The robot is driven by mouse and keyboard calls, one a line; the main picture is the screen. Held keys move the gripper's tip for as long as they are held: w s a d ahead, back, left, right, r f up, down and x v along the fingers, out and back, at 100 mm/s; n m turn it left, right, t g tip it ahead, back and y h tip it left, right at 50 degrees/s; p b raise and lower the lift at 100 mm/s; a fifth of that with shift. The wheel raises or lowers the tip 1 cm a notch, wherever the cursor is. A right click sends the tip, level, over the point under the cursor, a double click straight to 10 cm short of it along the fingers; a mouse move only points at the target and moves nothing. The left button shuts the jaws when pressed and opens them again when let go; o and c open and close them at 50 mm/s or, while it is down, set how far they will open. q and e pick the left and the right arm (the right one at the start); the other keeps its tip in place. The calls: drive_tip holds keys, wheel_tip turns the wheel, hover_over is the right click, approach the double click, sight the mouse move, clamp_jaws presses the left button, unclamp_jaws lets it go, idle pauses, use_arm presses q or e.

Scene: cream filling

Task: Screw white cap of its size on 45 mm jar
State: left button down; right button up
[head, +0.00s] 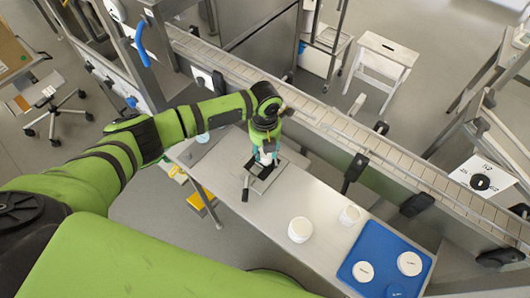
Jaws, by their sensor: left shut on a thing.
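My left gripper (266,157) points down over a dark clamp-like fixture (262,181) on the light worktable. It is shut on a small white piece (265,159), mostly hidden by the fingers. I cannot tell whether this piece is a cap or a jar, or whether it touches the fixture. Two white round jars stand on the table: a larger one (300,230) and a smaller one (350,214). Sizes are unreadable. My right gripper is not in view.
The blue tray (378,240) lies at the table's right end. A conveyor (340,127) with dark brackets runs along the table's far side. The worktable (285,205) is bare between fixture and jars.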

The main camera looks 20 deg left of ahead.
use_arm(q)
drive_tip(key=shift+m, duration=0.9)
drive_tip(key=c, duration=0.7)
unclamp_jaws()
drive_tip(key=shift+o, duration=0.2)
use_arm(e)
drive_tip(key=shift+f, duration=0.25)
use_arm(q)
wheel_tip(320, 180, up, 12)
